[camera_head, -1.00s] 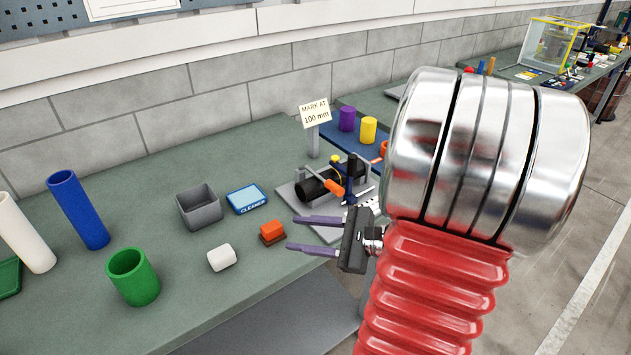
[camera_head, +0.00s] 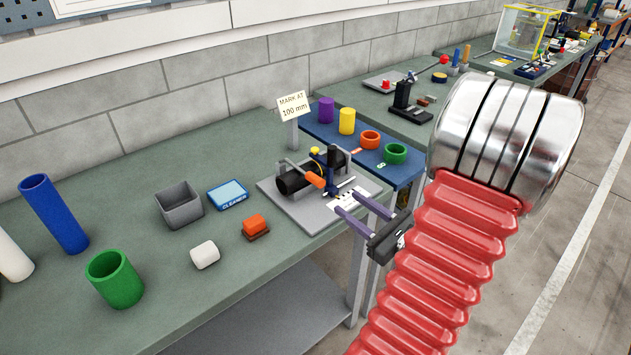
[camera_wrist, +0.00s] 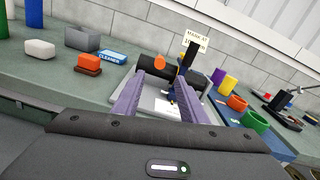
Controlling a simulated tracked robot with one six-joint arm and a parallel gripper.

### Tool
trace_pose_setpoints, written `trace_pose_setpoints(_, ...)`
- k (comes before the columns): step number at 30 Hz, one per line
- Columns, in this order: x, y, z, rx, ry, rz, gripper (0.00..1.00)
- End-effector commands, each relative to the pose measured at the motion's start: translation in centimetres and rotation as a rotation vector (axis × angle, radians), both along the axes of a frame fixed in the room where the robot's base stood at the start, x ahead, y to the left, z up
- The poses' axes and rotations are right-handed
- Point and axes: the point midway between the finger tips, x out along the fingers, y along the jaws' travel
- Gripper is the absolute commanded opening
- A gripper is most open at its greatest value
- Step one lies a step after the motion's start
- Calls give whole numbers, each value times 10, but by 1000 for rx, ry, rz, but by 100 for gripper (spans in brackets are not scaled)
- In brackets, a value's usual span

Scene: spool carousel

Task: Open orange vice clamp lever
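The vice (camera_head: 305,178) sits on a light grey base plate (camera_head: 292,207) near the bench's front edge, with a black cylinder (camera_head: 293,181) lying in it. The orange lever grip (camera_head: 315,179) sticks out at the front of the vice, and it also shows in the wrist view (camera_wrist: 131,65). My gripper (camera_head: 346,203) is open and empty, its two purple fingers apart and pointing toward the vice from the front right. The gripper touches nothing that I can see.
A sign (camera_head: 293,106) reading "MARK AT 100 mm" stands behind the vice. A blue mat (camera_head: 347,143) with coloured cylinders and rings lies to the right. A grey box (camera_head: 179,206), a cleaner pad (camera_head: 228,194) and an orange block (camera_head: 255,225) stand left.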

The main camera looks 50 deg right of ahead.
Motion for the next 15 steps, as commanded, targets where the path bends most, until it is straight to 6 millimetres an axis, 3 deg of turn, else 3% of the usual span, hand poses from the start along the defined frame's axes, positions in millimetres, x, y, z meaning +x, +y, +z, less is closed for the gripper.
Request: trace_pose_setpoints(15,46,-3,0,-1,0,6,39)
